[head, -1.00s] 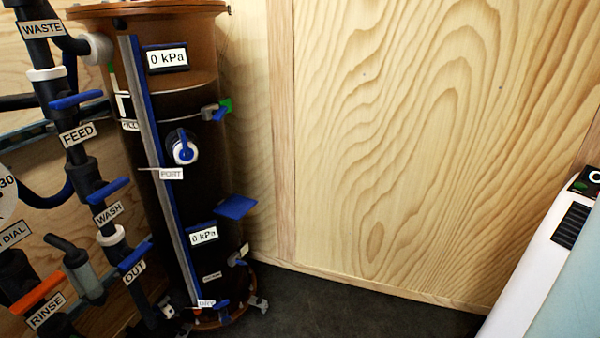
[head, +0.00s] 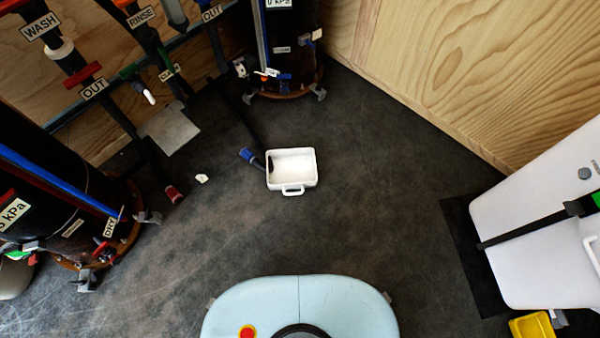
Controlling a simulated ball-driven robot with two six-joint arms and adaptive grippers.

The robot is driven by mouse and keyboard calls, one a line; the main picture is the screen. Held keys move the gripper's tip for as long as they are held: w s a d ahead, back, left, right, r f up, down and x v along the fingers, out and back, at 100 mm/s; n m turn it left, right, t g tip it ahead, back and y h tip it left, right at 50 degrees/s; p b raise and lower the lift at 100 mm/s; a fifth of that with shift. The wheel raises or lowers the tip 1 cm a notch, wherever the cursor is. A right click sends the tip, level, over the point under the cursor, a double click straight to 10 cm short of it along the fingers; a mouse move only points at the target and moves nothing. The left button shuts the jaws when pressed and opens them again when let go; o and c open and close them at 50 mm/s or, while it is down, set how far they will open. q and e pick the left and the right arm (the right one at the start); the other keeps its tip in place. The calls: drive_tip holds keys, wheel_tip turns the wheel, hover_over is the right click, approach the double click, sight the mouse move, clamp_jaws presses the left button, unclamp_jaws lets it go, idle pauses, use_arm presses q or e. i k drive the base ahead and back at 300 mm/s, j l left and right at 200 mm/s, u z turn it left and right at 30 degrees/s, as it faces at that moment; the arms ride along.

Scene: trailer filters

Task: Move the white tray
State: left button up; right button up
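The white tray (head: 292,184) lies on the dark floor near the middle of the head view. It is a shallow open box with a loop handle on its near side, and it looks mostly empty. A dark hose with a blue end (head: 250,157) lies at its left side; I cannot tell whether it touches the tray. Neither of my grippers is in view.
My light blue base (head: 300,308) is at the bottom. Dark columns stand at the left (head: 50,200) and back (head: 285,50). A white strapped case (head: 540,220) and a yellow bin (head: 532,325) are at the right. Floor between tray and case is clear.

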sight(294, 168)
drive_tip(key=j+z, duration=0.7)
drive_tip(key=i+j+z, duration=0.25)
drive_tip(key=j+z, duration=0.25)
drive_tip(key=i+j+z, duration=0.2)
drive_tip(key=k+j, duration=0.05)
drive_tip(key=j, duration=0.05)
